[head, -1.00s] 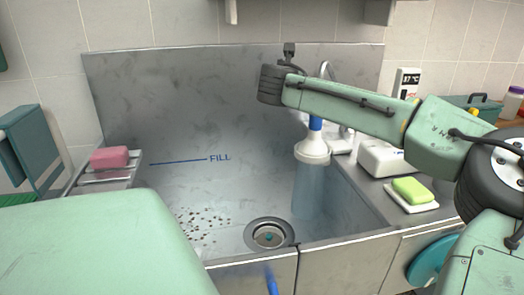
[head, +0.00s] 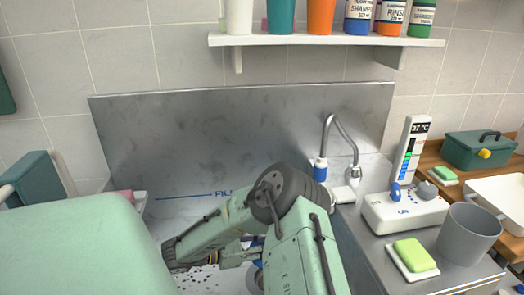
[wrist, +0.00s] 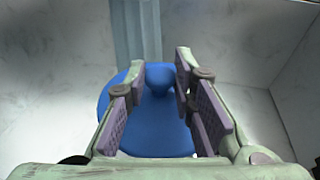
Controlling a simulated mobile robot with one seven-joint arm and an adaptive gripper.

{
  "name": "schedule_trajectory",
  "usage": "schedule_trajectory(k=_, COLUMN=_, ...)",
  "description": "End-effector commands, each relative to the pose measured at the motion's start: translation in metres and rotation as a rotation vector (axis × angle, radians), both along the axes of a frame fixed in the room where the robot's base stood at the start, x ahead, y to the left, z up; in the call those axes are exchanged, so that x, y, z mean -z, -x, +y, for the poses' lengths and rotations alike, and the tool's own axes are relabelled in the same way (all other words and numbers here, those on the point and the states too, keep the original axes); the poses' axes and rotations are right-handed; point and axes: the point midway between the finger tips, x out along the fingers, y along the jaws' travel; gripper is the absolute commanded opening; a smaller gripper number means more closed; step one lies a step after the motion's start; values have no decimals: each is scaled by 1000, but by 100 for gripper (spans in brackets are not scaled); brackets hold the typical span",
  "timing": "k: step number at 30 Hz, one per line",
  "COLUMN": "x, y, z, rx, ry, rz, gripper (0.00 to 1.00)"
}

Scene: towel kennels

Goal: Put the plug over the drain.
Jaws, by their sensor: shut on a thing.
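In the wrist view the plug (wrist: 150,128) is a blue disc with a rounded knob. My gripper (wrist: 160,78) has its two purple-padded fingers on either side of the knob, shut on it. The wide disc shows beneath and beyond the fingers. In the head view my folded arm covers most of the sink basin, and only small bits of blue show past it. The drain is hidden in both current views, so I cannot tell how the plug lies relative to it.
The faucet (head: 340,135) with a blue collar stands at the sink's right rear. A pale bluish column (wrist: 138,30) shows beyond the plug. Right of the sink are a thermometer stand (head: 405,205), green soap (head: 413,254) and a grey cup (head: 468,235). A green surface (head: 85,245) fills the front left.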

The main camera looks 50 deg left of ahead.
Motion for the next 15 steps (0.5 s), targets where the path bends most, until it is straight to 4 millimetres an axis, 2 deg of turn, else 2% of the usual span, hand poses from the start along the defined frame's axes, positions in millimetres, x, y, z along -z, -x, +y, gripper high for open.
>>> schedule_trajectory(k=5, x=6, y=3, z=-7, rx=18, ry=0, rz=1, gripper=0)
schedule_trajectory(k=15, x=37, y=3, z=-7, rx=17, ry=0, rz=3, gripper=0)
